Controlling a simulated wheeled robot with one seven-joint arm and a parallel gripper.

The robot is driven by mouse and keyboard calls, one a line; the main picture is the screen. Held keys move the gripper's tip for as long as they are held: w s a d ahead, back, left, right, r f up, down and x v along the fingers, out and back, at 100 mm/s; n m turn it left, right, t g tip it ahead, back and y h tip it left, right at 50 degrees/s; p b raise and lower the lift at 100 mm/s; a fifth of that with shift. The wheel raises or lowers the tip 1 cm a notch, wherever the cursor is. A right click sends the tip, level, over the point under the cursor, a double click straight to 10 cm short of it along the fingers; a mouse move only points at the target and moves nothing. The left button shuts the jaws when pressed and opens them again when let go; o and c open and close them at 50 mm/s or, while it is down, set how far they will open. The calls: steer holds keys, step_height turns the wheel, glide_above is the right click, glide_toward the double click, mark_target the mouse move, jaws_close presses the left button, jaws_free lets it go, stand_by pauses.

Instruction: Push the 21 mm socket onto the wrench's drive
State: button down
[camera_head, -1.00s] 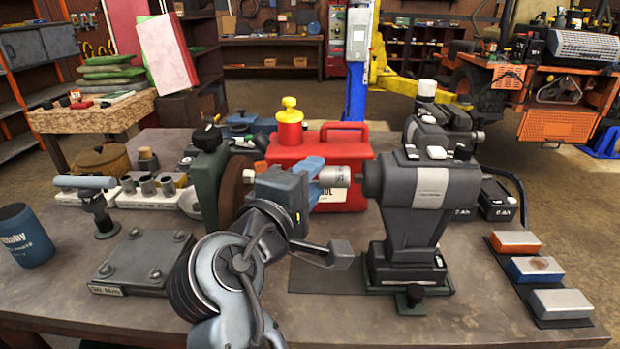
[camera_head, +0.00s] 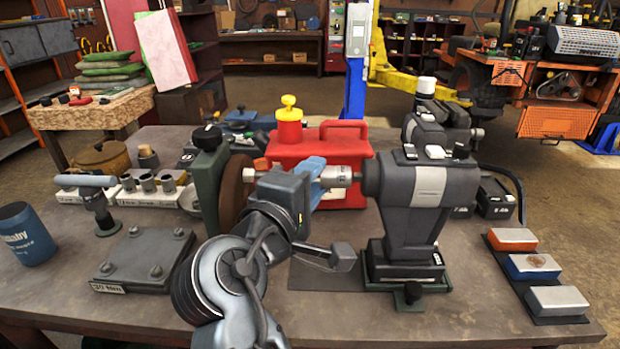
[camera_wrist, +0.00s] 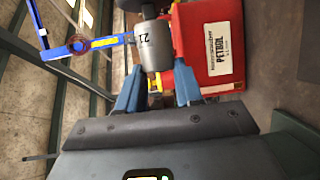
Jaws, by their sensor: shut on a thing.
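The 21 mm socket (camera_head: 337,176) is a silver cylinder lying level between my gripper and the wrench. In the wrist view the socket (camera_wrist: 153,48) shows its "21" mark. My gripper (camera_head: 314,184) has its blue fingers shut on it; they also show in the wrist view (camera_wrist: 157,92). The grey and black wrench (camera_head: 417,190) stands upright on the bench, its nose (camera_head: 370,178) pointing left at the socket. The socket's right end is at or very near the nose. The drive itself is hidden, and I cannot tell how far the socket covers it.
A red can (camera_head: 345,139) stands just behind the socket. A brown wheel on a green stand (camera_head: 208,180) is left of my gripper. A socket rack (camera_head: 148,197), a metal plate (camera_head: 140,259) and a blue cup (camera_head: 26,235) are farther left. Three blocks (camera_head: 530,268) lie right.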

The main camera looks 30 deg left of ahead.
steer(key=shift+w+d+p, duration=0.4)
steer(key=shift+d, duration=0.25)
stand_by(1.3)
steer(key=c, duration=0.7)
jaws_free()
steer(key=shift+o, duration=0.2)
steer(key=s+d+b, duration=0.1)
steer(key=s+b, duration=0.1)
steer(key=s, duration=0.6)
steer(key=s+d+f+m+g+y, duration=0.1)
steer(key=s+d+f+m+g, duration=0.15)
steer(key=d+f, duration=0.9)
steer(key=s+d+f+m+g+y, duration=0.1)
steer(key=s+d+f+m, duration=0.25)
steer(key=d+f, duration=0.75)
steer(key=s+d+m+h, duration=0.1)
steer(key=s+d+m, duration=0.5)
steer(key=s+d, duration=0.65)
steer(key=s+d+r+m+t+h, duration=0.1)
steer(key=s+d+r+m+h, duration=0.2)
steer(key=s+d+r+m, duration=0.5)
steer(key=s, duration=0.2)
steer(key=shift+s+d+h, duration=0.2)
steer(key=shift+s+h, duration=0.1)
steer(key=shift+s, duration=0.05)
